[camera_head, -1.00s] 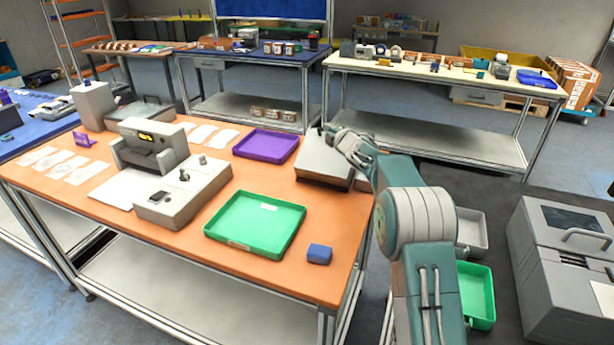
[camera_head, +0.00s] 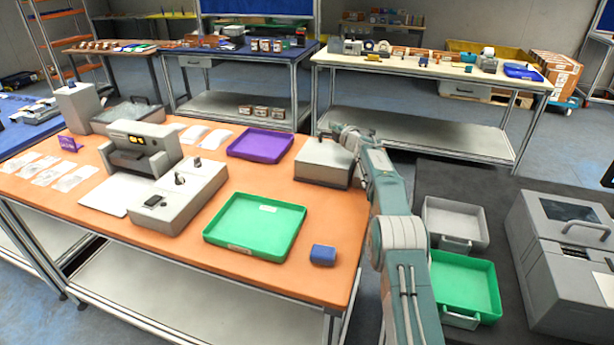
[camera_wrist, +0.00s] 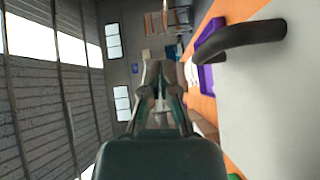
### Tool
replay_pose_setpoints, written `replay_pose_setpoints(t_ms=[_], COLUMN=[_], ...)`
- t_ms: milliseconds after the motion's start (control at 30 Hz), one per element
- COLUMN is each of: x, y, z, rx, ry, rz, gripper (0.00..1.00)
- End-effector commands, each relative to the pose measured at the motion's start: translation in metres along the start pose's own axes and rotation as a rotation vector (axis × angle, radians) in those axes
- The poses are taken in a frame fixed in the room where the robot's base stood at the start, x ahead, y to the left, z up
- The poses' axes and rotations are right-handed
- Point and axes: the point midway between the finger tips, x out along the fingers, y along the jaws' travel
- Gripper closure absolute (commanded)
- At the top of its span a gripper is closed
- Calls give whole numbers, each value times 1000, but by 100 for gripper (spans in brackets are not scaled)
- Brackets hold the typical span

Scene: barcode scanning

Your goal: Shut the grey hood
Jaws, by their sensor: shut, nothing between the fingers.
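The grey hood (camera_head: 323,156) is the lid of a low grey box at the back right corner of the orange table. In the head view it lies roughly level, with no clear gap visible at its front. In the wrist view its pale grey face (camera_wrist: 270,115) fills the right side, with a dark curved handle (camera_wrist: 238,36) near the top. My gripper (camera_head: 336,129) is at the far edge of the hood in the head view. In the wrist view my gripper (camera_wrist: 161,72) has its fingers together, empty, left of the handle and apart from it.
A purple tray (camera_head: 261,146), a green tray (camera_head: 255,228) and a blue block (camera_head: 323,255) share the orange table (camera_head: 275,280). A grey scanner machine (camera_head: 140,152) stands left. A grey machine with a window (camera_head: 570,240) and two bins are on the right.

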Motion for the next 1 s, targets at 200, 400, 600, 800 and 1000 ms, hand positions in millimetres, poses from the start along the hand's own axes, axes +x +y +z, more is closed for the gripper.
replay_pose_setpoints(t_ms=[200,400,600,800,1000], x=[2,1,2,0,-9], y=[-2,-2,-2,-1,-1], z=[3,4,3,3,3], rx=[-1,1,0,2,2], ry=[0,-1,0,1,6], rz=[0,0,0,0,-4], gripper=[100,100,100,100,100])
